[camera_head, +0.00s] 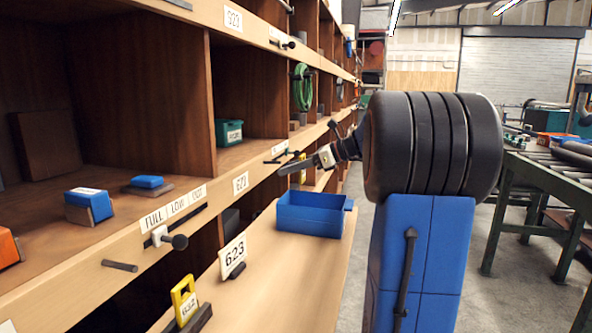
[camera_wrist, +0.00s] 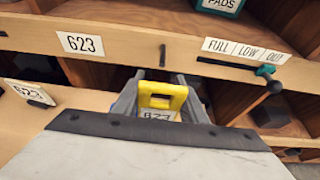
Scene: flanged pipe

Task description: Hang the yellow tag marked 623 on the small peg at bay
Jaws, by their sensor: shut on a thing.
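My gripper (camera_wrist: 160,90) is shut on a yellow tag (camera_wrist: 160,92). The tag has a slot near its top and a white label below, whose digits are partly hidden. The small dark peg (camera_wrist: 162,55) sticks out of the wooden shelf edge just beyond the tag, slightly above it in the wrist view. The tag and peg look apart. A white 623 label (camera_wrist: 80,43) is on that edge, left of the peg. In the head view my gripper (camera_head: 290,168) is close to the shelf front, and only a bit of yellow shows there.
A slider with FULL, LOW, OUT labels (camera_wrist: 243,48) is right of the peg. A 623 card (camera_head: 233,256) and a blue bin (camera_head: 310,214) stand on the ledge below. Another yellow tag (camera_head: 184,300) stands nearer. A second peg (camera_head: 119,265) projects at left.

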